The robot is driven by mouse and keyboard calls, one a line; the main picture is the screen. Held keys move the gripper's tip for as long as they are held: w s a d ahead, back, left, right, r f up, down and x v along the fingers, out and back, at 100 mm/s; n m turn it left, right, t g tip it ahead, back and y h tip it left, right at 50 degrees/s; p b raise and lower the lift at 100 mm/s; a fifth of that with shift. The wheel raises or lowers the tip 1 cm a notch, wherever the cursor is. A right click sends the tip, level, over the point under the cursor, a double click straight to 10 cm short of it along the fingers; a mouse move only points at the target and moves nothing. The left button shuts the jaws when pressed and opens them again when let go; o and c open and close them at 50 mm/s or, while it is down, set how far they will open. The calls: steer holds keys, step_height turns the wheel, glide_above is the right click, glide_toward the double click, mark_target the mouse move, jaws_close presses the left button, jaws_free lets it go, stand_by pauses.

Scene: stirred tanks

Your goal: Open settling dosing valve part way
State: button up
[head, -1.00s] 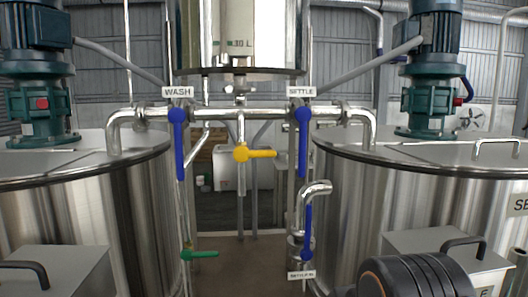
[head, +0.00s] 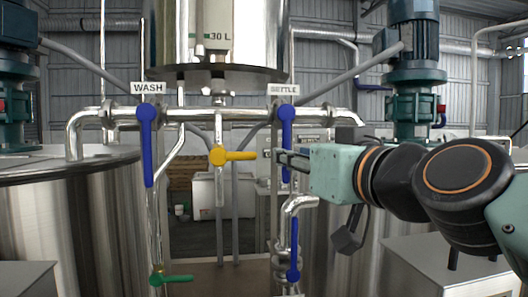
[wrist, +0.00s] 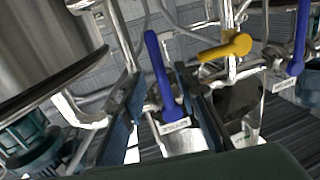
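The settle dosing valve has a blue lever (head: 287,132) under the SETTLE label (head: 283,90). The lever hangs straight down from the horizontal steel pipe. My gripper (head: 279,157) reaches in from the right and hides part of the lever's lower half. In the wrist view the picture is turned over, and the blue lever (wrist: 160,70) shows between the two dark fingers of my gripper (wrist: 159,82). The fingers are apart and I see no grip on the lever. I cannot tell how deep the lever sits between them.
The yellow lever (head: 233,156) points right, close to my fingertips. The blue WASH lever (head: 147,145) hangs down at left. A lower blue lever (head: 294,262) and a green one (head: 171,280) sit below. Steel tanks (head: 80,215) stand either side; a vessel (head: 218,35) hangs above.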

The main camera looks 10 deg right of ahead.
steer(key=shift+w+a, duration=0.25)
steer(key=shift+w, duration=0.8)
steer(key=shift+w+a, duration=0.2)
steer(key=shift+w, duration=0.85)
jaws_close()
